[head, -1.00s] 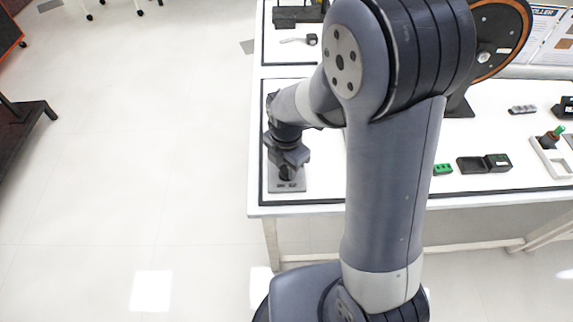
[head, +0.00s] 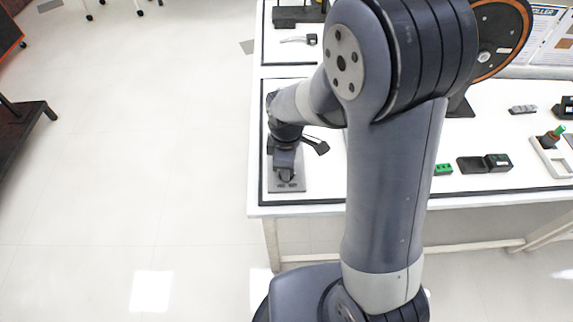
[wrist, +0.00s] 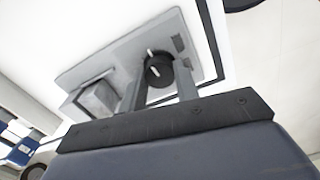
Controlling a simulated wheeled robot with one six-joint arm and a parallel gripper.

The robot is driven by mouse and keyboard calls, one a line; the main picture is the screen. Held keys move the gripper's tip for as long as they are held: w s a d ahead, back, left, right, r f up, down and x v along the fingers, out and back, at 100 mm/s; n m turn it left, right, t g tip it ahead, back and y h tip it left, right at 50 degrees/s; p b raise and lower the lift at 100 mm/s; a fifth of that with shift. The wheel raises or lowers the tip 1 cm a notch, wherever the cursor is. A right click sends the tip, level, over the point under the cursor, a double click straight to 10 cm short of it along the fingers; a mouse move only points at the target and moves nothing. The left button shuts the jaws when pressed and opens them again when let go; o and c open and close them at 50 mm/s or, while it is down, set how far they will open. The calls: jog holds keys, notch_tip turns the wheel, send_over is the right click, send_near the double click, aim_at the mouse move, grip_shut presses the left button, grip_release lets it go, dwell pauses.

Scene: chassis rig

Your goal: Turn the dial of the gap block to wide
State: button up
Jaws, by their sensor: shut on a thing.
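The gap block is a grey plate (head: 299,186) near the table's front left corner, with small dark labels along its front edge. In the wrist view the plate (wrist: 125,50) lies tilted across the picture, with a raised grey block (wrist: 96,98) at one end. Its dial (wrist: 161,74) is a round black knob with a white pointer line. My gripper (wrist: 160,80) is shut on the dial, one finger on each side. In the head view my gripper (head: 286,174) is over the plate and hides most of the dial. I cannot read the labels.
The white table (head: 400,186) carries a green piece (head: 443,169), a dark open box (head: 484,163) and a white tray with a green-topped part (head: 555,140) farther right. My arm covers the table's middle. Open floor lies left of the table.

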jog(key=m, duration=0.5)
jog(key=shift+m, duration=0.3)
jog(key=m, duration=0.4)
jog(key=shift+m, duration=0.3)
jog(key=o, duration=1)
notch_tip(320, 180, up, 11)
jog(key=shift+f+p, duration=0.1)
jog(key=shift+p, duration=0.3)
